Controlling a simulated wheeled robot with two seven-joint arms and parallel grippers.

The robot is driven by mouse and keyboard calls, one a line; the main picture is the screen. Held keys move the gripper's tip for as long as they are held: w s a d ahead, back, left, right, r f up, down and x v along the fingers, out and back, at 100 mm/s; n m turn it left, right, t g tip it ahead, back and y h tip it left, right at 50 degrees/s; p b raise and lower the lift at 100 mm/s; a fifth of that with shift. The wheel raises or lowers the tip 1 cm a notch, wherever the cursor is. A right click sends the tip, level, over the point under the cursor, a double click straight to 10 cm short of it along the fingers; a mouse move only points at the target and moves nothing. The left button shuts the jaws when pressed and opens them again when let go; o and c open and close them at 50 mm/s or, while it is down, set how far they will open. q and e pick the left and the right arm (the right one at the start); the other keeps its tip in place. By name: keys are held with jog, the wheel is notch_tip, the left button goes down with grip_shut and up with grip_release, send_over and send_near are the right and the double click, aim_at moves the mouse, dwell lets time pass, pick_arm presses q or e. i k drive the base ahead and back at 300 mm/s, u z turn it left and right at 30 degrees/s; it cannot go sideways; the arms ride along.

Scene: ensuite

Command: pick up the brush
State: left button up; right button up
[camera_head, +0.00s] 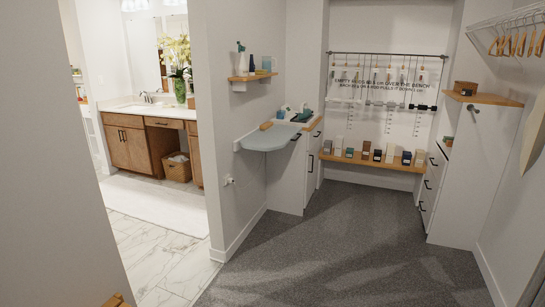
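A small tan, oblong thing (266,125) lies at the left end of the pale grey-blue rounded ledge (268,140) on the wall, left of the centre of the head view. It may be the brush, but it is too small to be sure. Neither of my grippers is in view.
A low bench with several boxes (372,164) stands at the back. The grey carpet (340,250) is clear. A wall corner stands at left.

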aim_at(266, 127)
jog(key=z, duration=0.15)
jog(key=i, duration=3.85)
jog(key=u, duration=0.6)
